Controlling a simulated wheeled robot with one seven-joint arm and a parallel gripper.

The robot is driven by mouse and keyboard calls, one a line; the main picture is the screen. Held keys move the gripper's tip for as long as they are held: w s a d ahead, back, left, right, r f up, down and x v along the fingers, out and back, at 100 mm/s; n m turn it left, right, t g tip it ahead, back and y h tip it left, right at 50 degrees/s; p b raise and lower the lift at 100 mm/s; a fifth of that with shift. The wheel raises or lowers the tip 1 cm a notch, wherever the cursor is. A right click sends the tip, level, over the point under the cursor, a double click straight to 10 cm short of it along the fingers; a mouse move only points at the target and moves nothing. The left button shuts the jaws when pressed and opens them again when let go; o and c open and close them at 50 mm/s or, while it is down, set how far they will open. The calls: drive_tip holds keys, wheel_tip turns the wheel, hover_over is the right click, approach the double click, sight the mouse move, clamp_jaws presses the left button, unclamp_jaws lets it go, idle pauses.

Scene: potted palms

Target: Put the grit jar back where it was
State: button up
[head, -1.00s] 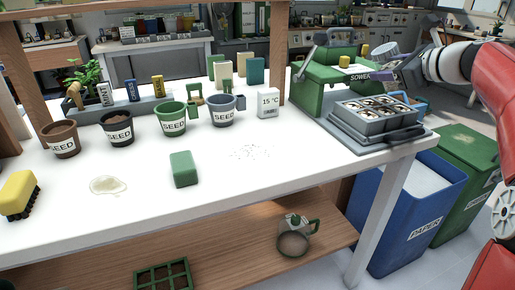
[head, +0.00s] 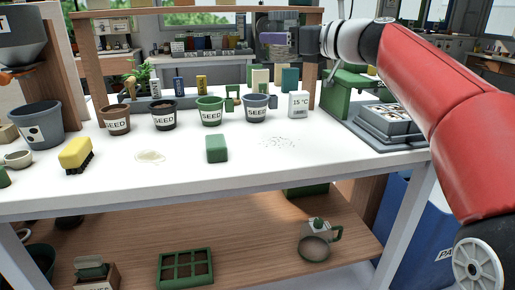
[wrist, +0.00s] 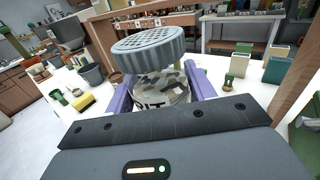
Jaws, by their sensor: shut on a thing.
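The grit jar (wrist: 162,90) has a grey ribbed lid with holes and a mottled grey body with a partly hidden label. My gripper (wrist: 160,98) is shut on it, with a purple finger on each side of the body. In the head view my gripper (head: 276,38) is raised above the back right of the white table (head: 330,148), near the wooden frame's right post. The jar is hard to make out there. A patch of dark specks (head: 281,141) lies on the table to the right of a green block (head: 217,149).
Several SEED pots (head: 211,111) and a 15 °C display (head: 299,105) stand along the table's back. A green machine (head: 345,88) and grey tray (head: 383,125) are at right. A yellow brush (head: 75,154) and a puddle (head: 150,156) are at left. The front right is clear.

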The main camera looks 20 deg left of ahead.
drive_tip(key=shift+g+y, duration=0.3)
drive_tip(key=shift+g, duration=0.1)
drive_tip(key=shift+s+a+f+b, duration=0.45)
drive_tip(key=shift+f+b, duration=0.9)
drive_tip(key=shift+f, duration=1.85)
drive_tip(key=shift+s+a+f+b, duration=0.2)
drive_tip(key=shift+a+f+b, duration=0.8)
drive_tip(key=shift+f, duration=2.2)
drive_tip(key=shift+s+a+f+b, duration=0.1)
drive_tip(key=shift+s+f+b, duration=0.25)
drive_tip(key=shift+f+b, duration=2.1)
drive_tip(key=shift+f+p, duration=0.7)
drive_tip(key=shift+f, duration=0.05)
drive_tip(key=shift+f, duration=0.15)
drive_tip(key=o, duration=1.1)
drive_tip(key=shift+c, duration=0.2)
